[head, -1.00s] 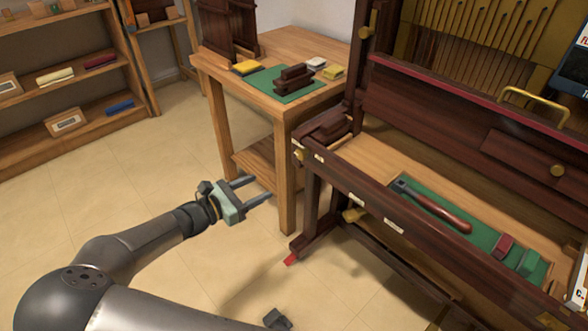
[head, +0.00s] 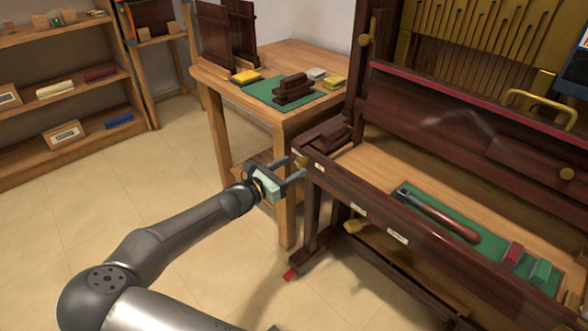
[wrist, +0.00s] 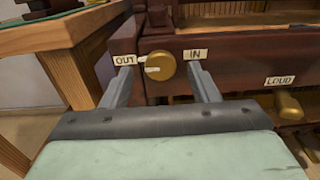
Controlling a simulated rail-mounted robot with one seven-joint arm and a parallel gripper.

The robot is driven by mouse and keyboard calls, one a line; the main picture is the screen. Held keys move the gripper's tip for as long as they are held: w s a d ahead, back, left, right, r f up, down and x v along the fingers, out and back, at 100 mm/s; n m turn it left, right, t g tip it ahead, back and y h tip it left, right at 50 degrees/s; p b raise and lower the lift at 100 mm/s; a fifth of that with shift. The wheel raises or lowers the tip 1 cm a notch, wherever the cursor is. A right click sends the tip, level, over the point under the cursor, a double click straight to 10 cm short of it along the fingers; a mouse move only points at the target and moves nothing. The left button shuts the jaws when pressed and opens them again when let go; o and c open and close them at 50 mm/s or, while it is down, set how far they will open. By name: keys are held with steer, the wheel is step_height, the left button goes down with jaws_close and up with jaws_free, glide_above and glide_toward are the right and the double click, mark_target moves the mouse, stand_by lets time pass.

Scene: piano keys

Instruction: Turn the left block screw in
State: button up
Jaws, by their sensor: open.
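The left block screw is a round brass knob (wrist: 162,65) on the dark wooden end of the piano. A white mark on its face points left, towards the OUT label (wrist: 125,60); the IN label (wrist: 195,54) is at its upper right. My gripper (wrist: 161,82) is open, with one finger at each side of the knob in the wrist view. I cannot tell how far the tips are from it, and no contact shows. In the head view my gripper (head: 293,168) is at the piano's left front corner, close to the small brass knob (head: 302,163).
A wooden table (head: 287,116) with a green mat and blocks stands just behind my gripper. A brass knob (wrist: 288,104) under the LOUD label (wrist: 281,80) is to the lower right. A wood-handled tool (head: 440,217) lies on green cloth inside the piano. Open floor lies at left.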

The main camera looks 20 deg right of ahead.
steer(key=shift+x, duration=1)
steer(key=c, duration=1)
steer(key=shift+o, duration=0.2)
